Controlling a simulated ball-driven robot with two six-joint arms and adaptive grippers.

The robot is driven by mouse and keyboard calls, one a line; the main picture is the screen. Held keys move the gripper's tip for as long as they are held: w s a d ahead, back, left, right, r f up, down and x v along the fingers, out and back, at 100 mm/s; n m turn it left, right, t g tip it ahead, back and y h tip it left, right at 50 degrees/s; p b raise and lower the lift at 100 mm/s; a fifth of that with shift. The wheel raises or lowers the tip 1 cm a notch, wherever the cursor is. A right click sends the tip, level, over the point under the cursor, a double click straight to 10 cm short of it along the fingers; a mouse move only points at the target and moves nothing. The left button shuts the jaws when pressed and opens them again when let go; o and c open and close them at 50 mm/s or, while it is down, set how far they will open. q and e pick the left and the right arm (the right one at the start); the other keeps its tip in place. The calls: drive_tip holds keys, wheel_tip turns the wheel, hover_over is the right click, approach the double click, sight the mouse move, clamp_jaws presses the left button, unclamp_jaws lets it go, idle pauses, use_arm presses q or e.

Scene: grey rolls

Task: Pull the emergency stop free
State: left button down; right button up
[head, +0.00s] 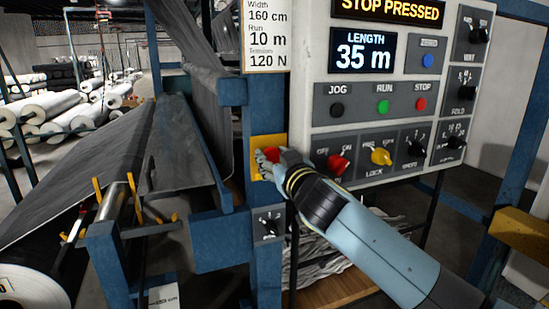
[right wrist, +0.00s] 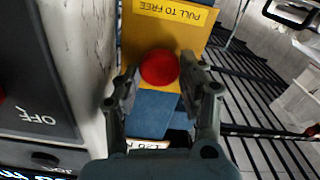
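The emergency stop is a red round button (right wrist: 160,67) on a yellow plate (right wrist: 185,30) marked "PULL TO FREE". In the head view the yellow plate (head: 257,142) sits on a blue post, and the red button (head: 270,154) is mostly hidden behind my right gripper (head: 267,158). In the right wrist view the two fingers of my right gripper (right wrist: 157,78) stand apart, one on each side of the button. The gaps are small, and I cannot tell whether a finger touches it. The display (head: 390,10) reads "STOP PRESSED". My left gripper is not in view.
A pale control panel (head: 310,90) with buttons and knobs stands close right of the plate. A red OFF knob (head: 338,165) and a yellow lock knob (head: 381,156) are near my right arm. A small dial box (head: 268,224) sits below. Grey fabric (head: 150,130) runs at left.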

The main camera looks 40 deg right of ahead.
clamp_jaws()
drive_tip(key=shift+s+a+f+b, duration=0.1)
drive_tip(key=shift+s+f+b, duration=0.1)
drive_tip(key=shift+s+b, duration=0.25)
drive_tip(key=shift+s+a+r, duration=0.1)
drive_tip(key=shift+s, duration=0.3)
drive_tip(key=o, duration=0.6)
unclamp_jaws()
drive_tip(key=shift+c, duration=0.2)
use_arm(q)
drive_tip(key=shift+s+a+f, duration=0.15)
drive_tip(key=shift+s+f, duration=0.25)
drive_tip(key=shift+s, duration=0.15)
use_arm(e)
drive_tip(key=shift+o, duration=0.3)
drive_tip(key=shift+s+r, duration=0.1)
drive_tip(key=shift+r, duration=0.05)
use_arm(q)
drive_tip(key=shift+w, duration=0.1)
